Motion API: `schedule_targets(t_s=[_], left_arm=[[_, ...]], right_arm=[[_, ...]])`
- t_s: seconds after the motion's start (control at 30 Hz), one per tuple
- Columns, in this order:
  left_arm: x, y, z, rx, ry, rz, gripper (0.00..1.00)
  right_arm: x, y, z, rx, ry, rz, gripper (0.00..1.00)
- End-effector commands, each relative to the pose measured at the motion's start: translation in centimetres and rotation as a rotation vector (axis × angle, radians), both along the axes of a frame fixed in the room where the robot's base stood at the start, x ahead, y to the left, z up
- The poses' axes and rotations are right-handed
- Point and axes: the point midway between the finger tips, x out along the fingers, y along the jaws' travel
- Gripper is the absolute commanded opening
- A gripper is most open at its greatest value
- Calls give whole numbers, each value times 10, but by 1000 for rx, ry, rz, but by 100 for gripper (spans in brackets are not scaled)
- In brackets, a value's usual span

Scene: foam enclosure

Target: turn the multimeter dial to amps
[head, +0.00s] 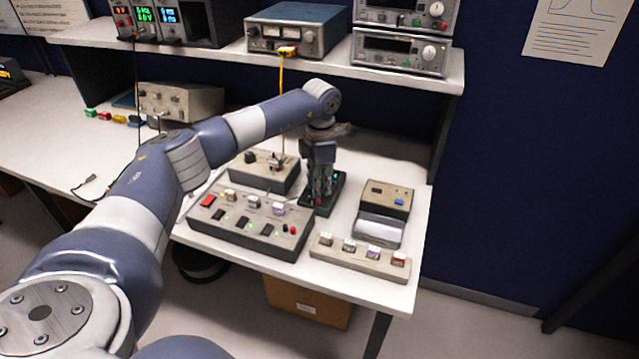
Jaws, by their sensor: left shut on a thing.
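The multimeter (329,205) is a small dark device with a green edge, lying on the white bench behind the control panel. My left gripper (319,190) comes down on it from above, fingers pointing down. The fingers are shut on the multimeter's dial, which they and the gripper body hide. I cannot tell which setting the dial points to. My right gripper is not in view.
A grey control panel (232,225) with buttons stands in front left of the multimeter, and a grey box (262,176) behind it. A device with a pale sloped front (378,230) and a button strip (338,255) are to the right. A loaded shelf (390,75) overhangs the bench's back.

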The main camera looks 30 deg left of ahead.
Motion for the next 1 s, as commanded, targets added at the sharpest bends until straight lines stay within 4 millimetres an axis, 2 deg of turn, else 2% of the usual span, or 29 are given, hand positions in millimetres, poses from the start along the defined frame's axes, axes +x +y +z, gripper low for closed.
schedule_targets(t_s=[0.43,0.47,0.5,0.83,1.0], left_arm=[[2,0,3,-1,-6,-6,0],[2,0,3,-1,-6,-6,30],[2,0,3,-1,-6,-6,32],[1,0,3,-1,-3,-7,32],[1,0,21,-1,-6,-7,32]], right_arm=[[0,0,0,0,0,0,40],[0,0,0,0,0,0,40],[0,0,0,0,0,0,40],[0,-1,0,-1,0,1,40],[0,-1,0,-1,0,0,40]])
